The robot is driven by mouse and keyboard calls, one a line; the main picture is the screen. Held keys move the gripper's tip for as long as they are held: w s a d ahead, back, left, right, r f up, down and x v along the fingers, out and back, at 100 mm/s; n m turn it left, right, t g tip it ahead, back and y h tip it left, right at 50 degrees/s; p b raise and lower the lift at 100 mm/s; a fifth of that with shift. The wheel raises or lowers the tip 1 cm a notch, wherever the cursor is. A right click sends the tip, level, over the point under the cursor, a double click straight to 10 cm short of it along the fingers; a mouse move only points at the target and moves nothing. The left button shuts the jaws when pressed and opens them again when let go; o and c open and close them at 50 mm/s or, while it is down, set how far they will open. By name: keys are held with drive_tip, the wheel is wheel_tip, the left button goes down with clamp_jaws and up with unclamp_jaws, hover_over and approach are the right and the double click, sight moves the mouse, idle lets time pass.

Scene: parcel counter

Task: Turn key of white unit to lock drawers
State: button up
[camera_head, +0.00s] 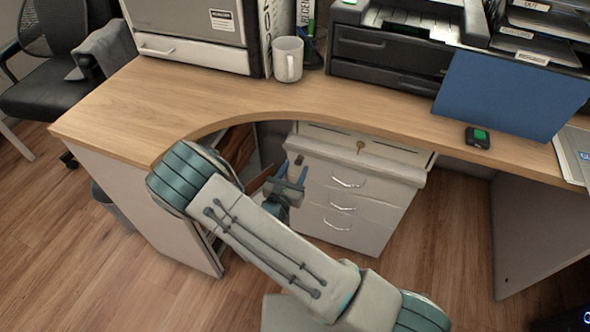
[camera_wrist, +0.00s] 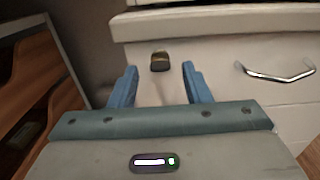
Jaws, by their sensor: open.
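The white unit (camera_head: 345,185) stands under the desk, with several drawers with metal handles; they look closed. In the wrist view its front (camera_wrist: 230,85) fills the upper right. A small dark brass key (camera_wrist: 160,61) sits at the upper left of that front; it also shows in the head view (camera_head: 299,159). My gripper (camera_head: 292,172) is at the unit's left front corner. Its blue fingers are open, with the key lined up between and slightly beyond the tips (camera_wrist: 160,72). I cannot tell any contact or the depth left.
The wooden desk top (camera_head: 200,95) overhangs the unit closely. A brown wooden piece (camera_wrist: 25,85) stands left of my gripper. A small orange-brown item (camera_head: 360,146) is at the unit's top. A mug (camera_head: 288,60), blue folder (camera_head: 510,95) and black device (camera_head: 477,138) are on the desk.

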drive_tip(key=shift+w+d, duration=0.2)
drive_tip(key=shift+w, duration=0.35)
clamp_jaws()
